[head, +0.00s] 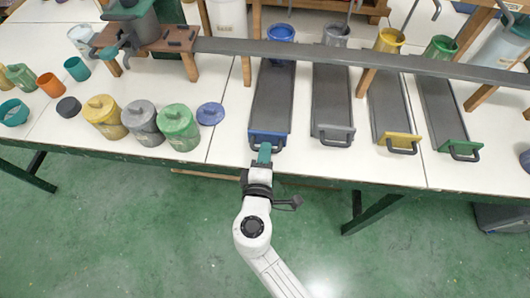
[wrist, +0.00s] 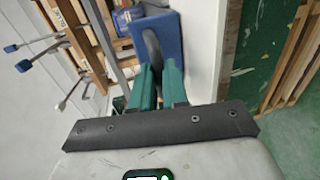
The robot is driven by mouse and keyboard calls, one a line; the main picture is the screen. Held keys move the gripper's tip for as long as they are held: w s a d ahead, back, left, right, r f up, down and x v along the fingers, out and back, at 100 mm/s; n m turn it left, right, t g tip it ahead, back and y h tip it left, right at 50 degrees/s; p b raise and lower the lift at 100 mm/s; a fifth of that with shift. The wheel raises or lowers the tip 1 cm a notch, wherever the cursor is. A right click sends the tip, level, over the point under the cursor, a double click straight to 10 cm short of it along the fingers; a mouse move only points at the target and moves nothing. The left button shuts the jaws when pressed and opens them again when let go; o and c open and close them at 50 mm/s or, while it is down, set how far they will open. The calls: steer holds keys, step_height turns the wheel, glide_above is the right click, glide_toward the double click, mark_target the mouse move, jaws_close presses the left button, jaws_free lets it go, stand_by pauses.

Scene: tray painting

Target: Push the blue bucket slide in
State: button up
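The blue bucket slide is a long dark tray (head: 272,95) with a blue front plate (head: 257,135) and a dark handle at the table's front edge. The blue bucket (head: 281,34) stands at its far end. My gripper (head: 264,150) is at this handle. In the wrist view, the green fingertips of my gripper (wrist: 158,70) stand close together with the dark handle (wrist: 151,44) between them, in front of the blue plate (wrist: 168,36). They look shut on it, though the contact itself is partly hidden.
Grey (head: 332,95), yellow (head: 390,105) and green (head: 443,108) slides lie to the right. A long grey beam (head: 330,53) crosses above them. Lidded yellow, grey and green pots (head: 180,128) and a loose blue lid (head: 210,114) stand to the left. The floor in front is clear.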

mark_target(267, 138)
jaws_close()
steer(key=x, duration=0.1)
steer(key=b+x, duration=0.1)
steer(key=x, duration=0.2)
steer(key=shift+r+b, duration=0.25)
steer(key=shift+b, duration=0.15)
steer(key=shift+w+r, duration=0.15)
steer(key=shift+w, duration=0.05)
steer(key=o, duration=0.5)
jaws_free()
steer(key=shift+o, duration=0.2)
steer(key=v, duration=1)
steer(key=shift+s+r, duration=0.2)
steer(key=shift+s, duration=0.15)
steer(key=shift+d, duration=0.1)
